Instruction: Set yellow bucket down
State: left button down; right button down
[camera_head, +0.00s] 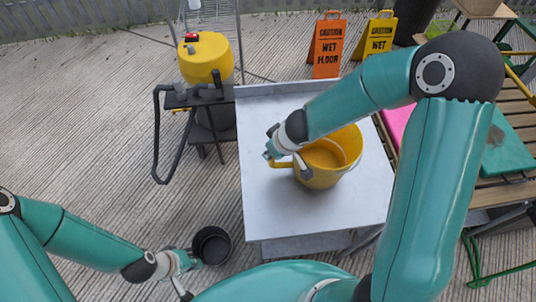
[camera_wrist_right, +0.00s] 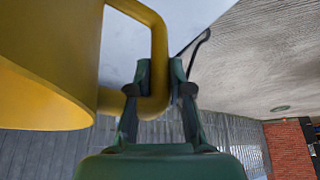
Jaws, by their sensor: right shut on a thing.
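The yellow bucket (camera_head: 342,165) is upright over the white table top, near its middle; I cannot tell whether its base touches the surface. My right gripper (camera_head: 270,155) is at the bucket's left side, shut on its yellow side handle. In the right wrist view, the green fingers of the right gripper (camera_wrist_right: 160,75) close around the lower end of the handle (camera_wrist_right: 158,45), with the bucket's wall (camera_wrist_right: 40,70) at the left. My left gripper (camera_head: 190,264) is low at the bottom left, beside a black round container (camera_head: 212,244); its fingers are too small to read.
The white table (camera_head: 270,215) has bare space left and in front of the bucket. A yellow tank machine (camera_head: 206,58) with a black frame stands left behind it. Orange (camera_head: 327,45) and yellow (camera_head: 377,37) wet-floor signs stand behind. A slatted wooden bench (camera_head: 515,110) is at the right.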

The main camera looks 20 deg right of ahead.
jog(key=c, duration=1.1)
grip_release()
jog(key=shift+o, duration=0.2)
jog(key=p+v, duration=0.4)
jog(key=v, duration=0.8)
jog(key=shift+p, duration=0.35)
